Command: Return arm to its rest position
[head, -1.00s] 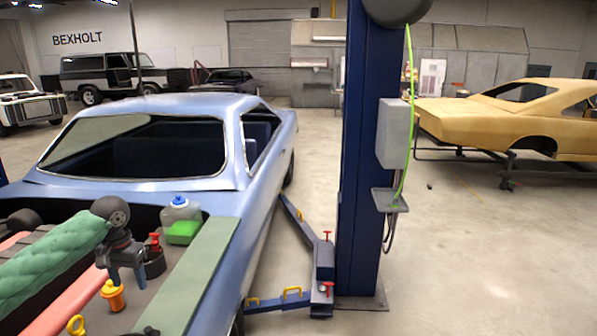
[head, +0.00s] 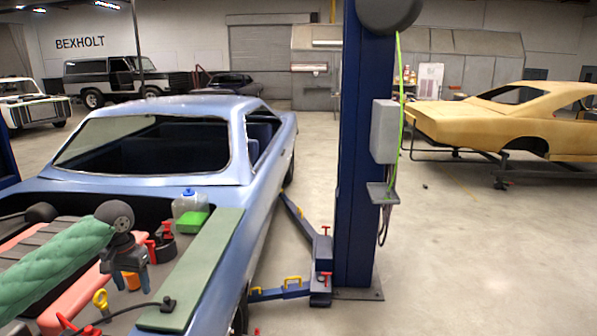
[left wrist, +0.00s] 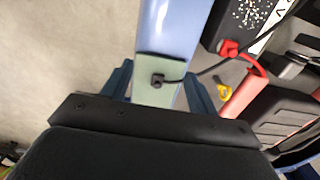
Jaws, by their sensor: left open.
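My left gripper (head: 132,279) is over the blue car's open front bay in the head view, pointing down. Its fingers are apart with nothing held between them. An orange item (head: 131,281) shows behind the fingers; I cannot tell how far apart they are. In the left wrist view the two blue fingers (left wrist: 160,88) stand either side of a pale green strip (left wrist: 150,70), with a black cable end on it. The dark wrist body hides the lower part of that view. My right gripper is not in view.
A blue lift post (head: 355,170) stands right of the car (head: 150,175).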

